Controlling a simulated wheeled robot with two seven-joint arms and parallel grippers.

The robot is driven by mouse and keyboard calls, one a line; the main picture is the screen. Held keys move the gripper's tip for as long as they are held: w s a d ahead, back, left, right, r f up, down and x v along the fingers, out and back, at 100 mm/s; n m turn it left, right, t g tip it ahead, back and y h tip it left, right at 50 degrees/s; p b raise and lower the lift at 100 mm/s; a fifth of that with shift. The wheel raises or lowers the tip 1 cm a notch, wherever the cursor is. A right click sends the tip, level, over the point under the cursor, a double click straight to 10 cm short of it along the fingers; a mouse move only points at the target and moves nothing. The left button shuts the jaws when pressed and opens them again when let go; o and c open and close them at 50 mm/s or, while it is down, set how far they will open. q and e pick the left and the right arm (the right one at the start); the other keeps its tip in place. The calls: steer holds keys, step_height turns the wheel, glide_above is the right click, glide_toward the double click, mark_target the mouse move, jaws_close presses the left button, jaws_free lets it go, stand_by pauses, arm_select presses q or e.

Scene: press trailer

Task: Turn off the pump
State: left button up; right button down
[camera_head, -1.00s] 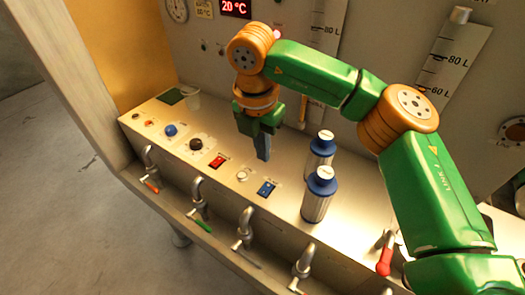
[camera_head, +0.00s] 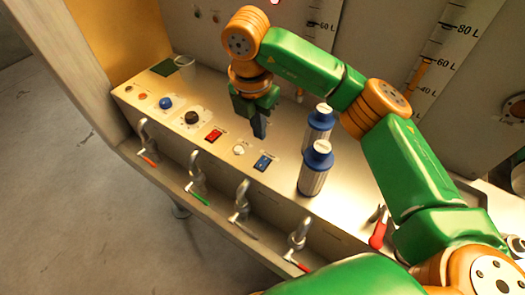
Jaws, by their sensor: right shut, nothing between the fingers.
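The sloping metal control panel (camera_head: 222,113) holds a red rocker switch (camera_head: 214,136), a blue rocker switch (camera_head: 263,163) and a white round button (camera_head: 239,150) between them. Their labels are too small to read, so I cannot tell which one works the pump. A black knob (camera_head: 191,118) and a blue knob (camera_head: 166,103) are further left. My right gripper (camera_head: 259,130) points down, shut and empty, behind the switches, right of the red one and above the blue one in the picture. I cannot tell if its tip touches the panel. My left gripper is not in view.
A clear cup (camera_head: 185,67) stands at the panel's far left end. Several taps with coloured levers (camera_head: 199,199) line the front below the panel. The panel between gripper and cup is clear.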

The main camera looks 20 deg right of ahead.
mark_target(265, 160)
steer(key=f+p, duration=0.1)
steer(key=f, duration=0.2)
steer(key=d+f+p, duration=0.1)
steer(key=f, duration=0.2)
steer(key=w+f+p, duration=0.1)
steer(key=f, duration=0.3)
steer(key=shift+d, duration=0.15)
steer(key=shift+w+d+f, duration=0.1)
steer(key=shift+w+f, duration=0.05)
steer(key=shift+f, duration=0.1)
steer(key=shift+f+b, duration=0.4)
steer(key=shift+d+y, duration=0.1)
steer(key=shift+y, duration=0.3)
steer(key=shift+s+r, duration=0.15)
steer(key=shift+s, duration=0.05)
